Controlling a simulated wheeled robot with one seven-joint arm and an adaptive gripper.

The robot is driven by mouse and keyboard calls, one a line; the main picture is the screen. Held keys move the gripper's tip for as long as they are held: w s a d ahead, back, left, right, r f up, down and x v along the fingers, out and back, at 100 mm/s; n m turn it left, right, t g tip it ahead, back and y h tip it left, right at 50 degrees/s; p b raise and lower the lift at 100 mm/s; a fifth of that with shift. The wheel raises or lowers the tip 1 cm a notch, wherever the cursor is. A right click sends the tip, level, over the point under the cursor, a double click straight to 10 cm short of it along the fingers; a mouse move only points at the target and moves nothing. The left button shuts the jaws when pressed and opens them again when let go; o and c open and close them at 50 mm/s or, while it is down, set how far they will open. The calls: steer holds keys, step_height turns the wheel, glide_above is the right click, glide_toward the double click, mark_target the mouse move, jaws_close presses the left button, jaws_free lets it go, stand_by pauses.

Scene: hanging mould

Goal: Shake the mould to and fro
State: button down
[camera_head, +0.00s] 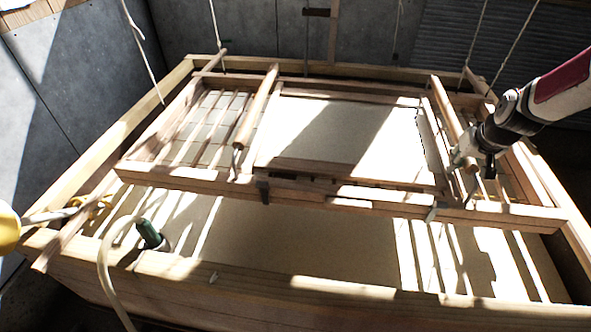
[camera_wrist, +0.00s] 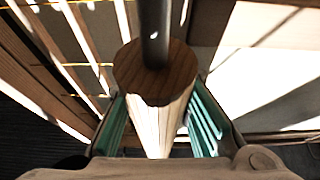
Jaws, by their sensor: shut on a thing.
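The mould is a wooden frame (camera_head: 190,180) hanging on ropes over a large wooden vat (camera_head: 300,285), with a pale rectangular sheet area (camera_head: 310,130) in its middle. Two round wooden handle bars cross it, a left one (camera_head: 257,105) and a right one (camera_head: 447,105). My gripper (camera_head: 480,165) is at the near end of the right bar. In the wrist view, my gripper's teal finger pads (camera_wrist: 158,125) lie on both sides of a round wooden handle (camera_wrist: 150,75), shut on it. A dark rod crosses the handle's end face. The contact itself is partly hidden.
Ropes (camera_head: 472,35) run up from the mould. A pale hose (camera_head: 108,255) and a dark green fitting (camera_head: 150,235) are at the vat's left front. A yellow rounded object (camera_head: 8,228) is at the left edge. Grey walls (camera_head: 60,90) stand close behind and left.

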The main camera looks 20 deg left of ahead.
mark_target(470, 170)
steer(key=s, duration=0.1)
steer(key=s+p, duration=0.1)
steer(key=s, duration=0.1)
steer(key=shift+s+d+r+p, duration=0.2)
steer(key=shift+s+d+p, duration=0.05)
steer(key=shift+d+p, duration=0.1)
steer(key=shift+s+f, duration=0.15)
steer(key=shift+s, duration=0.15)
steer(key=shift+w, duration=0.15)
